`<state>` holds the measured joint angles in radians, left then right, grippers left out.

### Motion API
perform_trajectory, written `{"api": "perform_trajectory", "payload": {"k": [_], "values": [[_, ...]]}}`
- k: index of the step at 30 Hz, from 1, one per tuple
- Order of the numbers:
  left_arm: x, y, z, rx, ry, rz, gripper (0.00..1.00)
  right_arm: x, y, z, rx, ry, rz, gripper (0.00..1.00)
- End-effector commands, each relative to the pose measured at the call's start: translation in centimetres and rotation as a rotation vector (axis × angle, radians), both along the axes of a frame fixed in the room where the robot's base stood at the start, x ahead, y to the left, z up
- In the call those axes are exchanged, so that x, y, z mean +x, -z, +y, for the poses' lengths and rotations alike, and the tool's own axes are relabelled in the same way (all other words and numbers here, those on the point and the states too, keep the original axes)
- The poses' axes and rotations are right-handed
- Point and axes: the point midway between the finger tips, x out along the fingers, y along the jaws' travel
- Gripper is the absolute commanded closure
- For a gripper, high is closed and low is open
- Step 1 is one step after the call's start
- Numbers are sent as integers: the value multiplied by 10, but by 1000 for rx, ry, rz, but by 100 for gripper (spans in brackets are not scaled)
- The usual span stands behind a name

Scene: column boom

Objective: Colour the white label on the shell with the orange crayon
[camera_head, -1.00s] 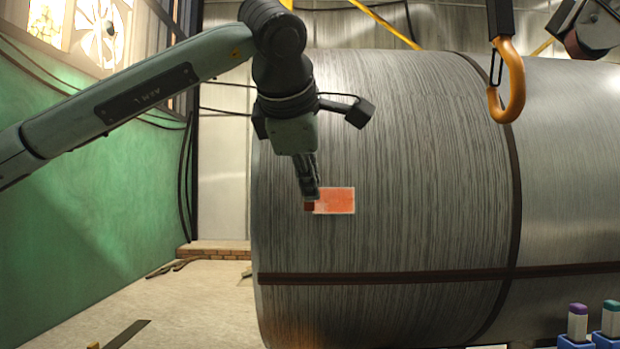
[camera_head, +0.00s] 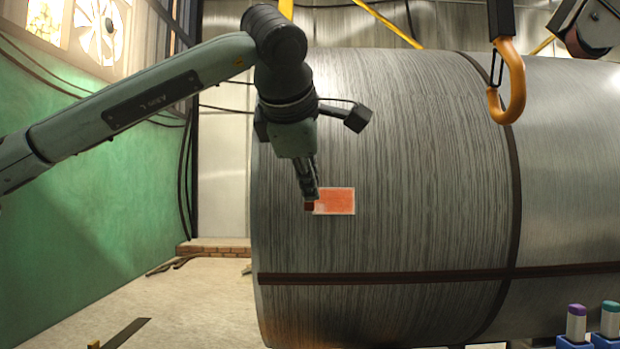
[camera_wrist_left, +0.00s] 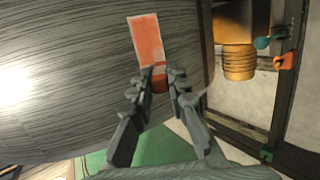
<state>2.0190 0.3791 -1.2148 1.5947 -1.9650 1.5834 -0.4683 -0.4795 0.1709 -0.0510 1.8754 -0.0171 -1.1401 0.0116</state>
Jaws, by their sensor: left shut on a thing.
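The shell is a large grey, streaked cylinder (camera_head: 420,150) filling the middle of the head view. Its label (camera_head: 336,201) is a small rectangle, mostly orange-red with a pale edge; it also shows in the left wrist view (camera_wrist_left: 147,38). My left gripper (camera_head: 309,194) is at the label's left edge. In the left wrist view my left gripper (camera_wrist_left: 160,80) is shut on the crayon (camera_wrist_left: 160,84), a short reddish-orange block at the label's end. The crayon (camera_head: 309,206) shows below the fingertips in the head view. Whether its tip touches is unclear.
An orange hook (camera_head: 510,90) hangs in front of the shell at upper right. Dark bands cross the shell. Purple-topped (camera_head: 577,322) and teal-topped (camera_head: 610,318) crayons stand in blue holders at lower right. A green wall (camera_head: 90,220) is at left, with open floor beside it.

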Motion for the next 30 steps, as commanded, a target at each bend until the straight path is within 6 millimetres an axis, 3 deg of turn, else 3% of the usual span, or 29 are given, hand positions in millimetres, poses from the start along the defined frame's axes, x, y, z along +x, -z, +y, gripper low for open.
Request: {"api": "perform_trajectory", "payload": {"k": [8,21,30], "values": [[2,0,-4,0,1,0,100,0,-2,0,0,0,0,60],[1,0,-39,0,1,0,100,0,-9,0,0,0,0,60],[3,1,-34,-2,-1,0,100,0,-5,0,0,0,0,60]]}}
